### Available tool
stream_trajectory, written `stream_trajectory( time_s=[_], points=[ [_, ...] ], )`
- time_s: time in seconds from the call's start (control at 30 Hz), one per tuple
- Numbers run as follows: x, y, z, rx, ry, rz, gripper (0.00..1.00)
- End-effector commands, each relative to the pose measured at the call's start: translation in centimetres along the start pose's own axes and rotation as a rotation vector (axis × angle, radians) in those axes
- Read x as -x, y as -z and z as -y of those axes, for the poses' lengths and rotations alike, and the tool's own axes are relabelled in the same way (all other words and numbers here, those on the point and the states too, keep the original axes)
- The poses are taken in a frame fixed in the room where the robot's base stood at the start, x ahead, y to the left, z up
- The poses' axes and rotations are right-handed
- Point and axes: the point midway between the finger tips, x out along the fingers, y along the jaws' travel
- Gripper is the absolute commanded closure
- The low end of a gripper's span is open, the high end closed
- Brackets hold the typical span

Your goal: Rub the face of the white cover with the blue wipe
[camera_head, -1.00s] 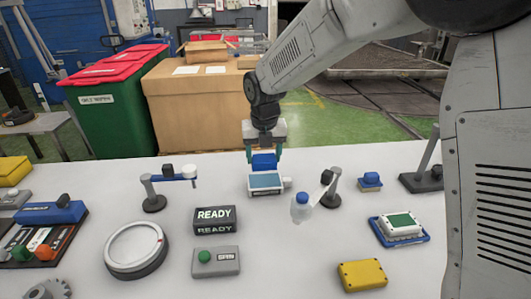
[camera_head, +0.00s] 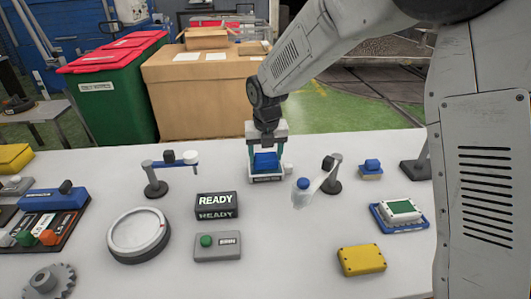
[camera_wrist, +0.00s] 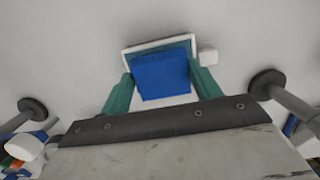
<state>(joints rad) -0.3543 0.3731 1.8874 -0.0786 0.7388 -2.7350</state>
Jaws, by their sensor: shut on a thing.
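My gripper (camera_head: 266,158) is upright at the back middle of the table, its green fingers shut on a blue block (camera_head: 265,163), which I take as the blue wipe. The block also shows between the fingers in the wrist view (camera_wrist: 162,76). A white-rimmed panel (camera_wrist: 128,52) lies just beneath or behind it, mostly hidden; I cannot tell whether they touch or are joined. A white piece with a green face (camera_head: 401,209) rests on a blue tray at the right. Which of these two is the white cover is not clear.
A small blue piece (camera_head: 370,168) stands right of my gripper. Two posts with arms (camera_head: 155,187) (camera_head: 333,186) flank it, a small bottle (camera_head: 303,192) by the right one. A READY sign (camera_head: 216,204), green-button box (camera_head: 217,246), round dial (camera_head: 138,236) and yellow box (camera_head: 361,261) stand nearer.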

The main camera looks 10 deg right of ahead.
Motion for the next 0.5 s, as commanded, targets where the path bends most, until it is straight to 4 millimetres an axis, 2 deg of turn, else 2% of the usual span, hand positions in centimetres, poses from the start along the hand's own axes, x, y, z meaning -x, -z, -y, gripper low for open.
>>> stream_trajectory(
  time_s=[0.5],
  points=[
    [-0.37,0.06,0.0,0.0,0.0,0.0,0.56]
  ],
)
